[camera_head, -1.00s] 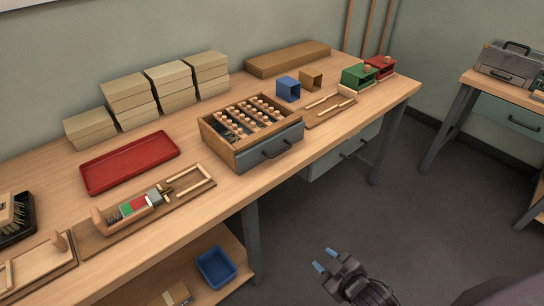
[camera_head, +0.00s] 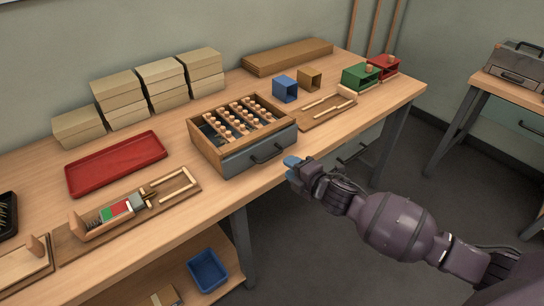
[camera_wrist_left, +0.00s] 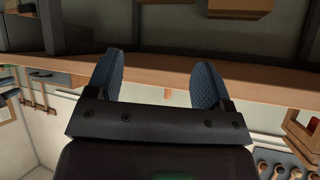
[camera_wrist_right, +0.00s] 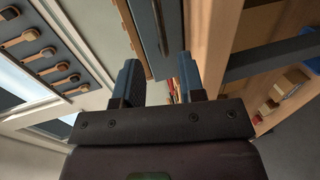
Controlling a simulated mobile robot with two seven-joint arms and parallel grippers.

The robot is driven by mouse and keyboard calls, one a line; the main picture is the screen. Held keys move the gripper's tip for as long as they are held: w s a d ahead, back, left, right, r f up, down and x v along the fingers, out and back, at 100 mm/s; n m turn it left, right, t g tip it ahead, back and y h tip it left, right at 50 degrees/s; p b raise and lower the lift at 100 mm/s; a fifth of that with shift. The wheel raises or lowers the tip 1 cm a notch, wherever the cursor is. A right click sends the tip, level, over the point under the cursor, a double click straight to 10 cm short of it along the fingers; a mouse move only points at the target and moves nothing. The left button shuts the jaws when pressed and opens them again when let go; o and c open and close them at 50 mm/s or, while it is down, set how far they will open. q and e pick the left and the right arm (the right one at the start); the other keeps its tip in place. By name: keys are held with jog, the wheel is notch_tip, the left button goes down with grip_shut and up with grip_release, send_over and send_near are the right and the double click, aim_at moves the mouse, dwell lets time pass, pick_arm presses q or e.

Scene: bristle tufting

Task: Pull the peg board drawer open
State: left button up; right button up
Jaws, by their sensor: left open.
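The peg board box (camera_head: 200,150) is a wooden case on the workbench, with rows of wooden pegs (camera_head: 240,118) in its top. Its grey drawer front (camera_head: 236,162) sits flush against the case, with a dark bar handle (camera_head: 268,154). My right gripper (camera_head: 292,162) is just right of the handle, fingertips by the drawer front's right end; contact cannot be told. In the right wrist view, my right gripper (camera_wrist_right: 160,82) has its fingers apart, with a grey panel (camera_wrist_right: 145,35) ahead. My left gripper (camera_wrist_left: 155,82) is open and empty, outside the head view.
A red tray (camera_head: 116,163) and a wooden fixture (camera_head: 130,215) lie left of the box. Blue (camera_head: 285,89) and brown (camera_head: 310,79) holders and a small wooden board (camera_head: 325,112) are to its right. Stacked boxes (camera_head: 120,98) stand behind. Free floor lies in front of the bench.

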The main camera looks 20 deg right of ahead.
aim_at(272, 155)
jog(key=b+x, duration=0.1)
jog(key=x, duration=0.6)
jog(key=shift+w+a+f, duration=0.1)
jog(key=shift+w+f, duration=0.15)
jog(key=shift+w, duration=0.05)
jog(key=shift+w+a+b, duration=0.2)
jog(key=shift+w+b, duration=0.15)
jog(key=shift+w, duration=0.25)
grip_shut()
